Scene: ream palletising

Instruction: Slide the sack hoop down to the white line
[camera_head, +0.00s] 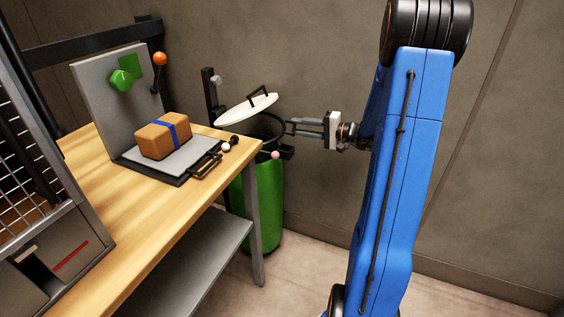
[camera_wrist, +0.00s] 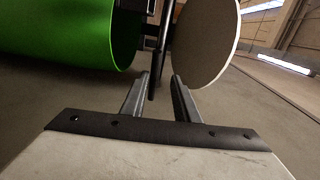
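The green sack (camera_head: 264,205) hangs beside the table's far right corner; its open end also shows at upper left in the wrist view (camera_wrist: 70,35). A dark hoop (camera_head: 270,120) is at the sack's top, partly hidden by the round white lid (camera_head: 240,110), which is tilted above it. My gripper (camera_head: 288,127) reaches in from the right at hoop height. In the wrist view its fingers (camera_wrist: 162,77) are apart, with a thin dark bar (camera_wrist: 157,60) between them, closer to the left finger. I cannot tell whether it touches. I cannot make out the white line.
A dark post (camera_head: 209,98) stands behind the lid. A pink ball (camera_head: 276,155) sits on a dark bracket in front of the sack. The wooden table (camera_head: 115,220) at left bears a brown parcel (camera_head: 163,139) with a blue band. The floor right of the sack is clear.

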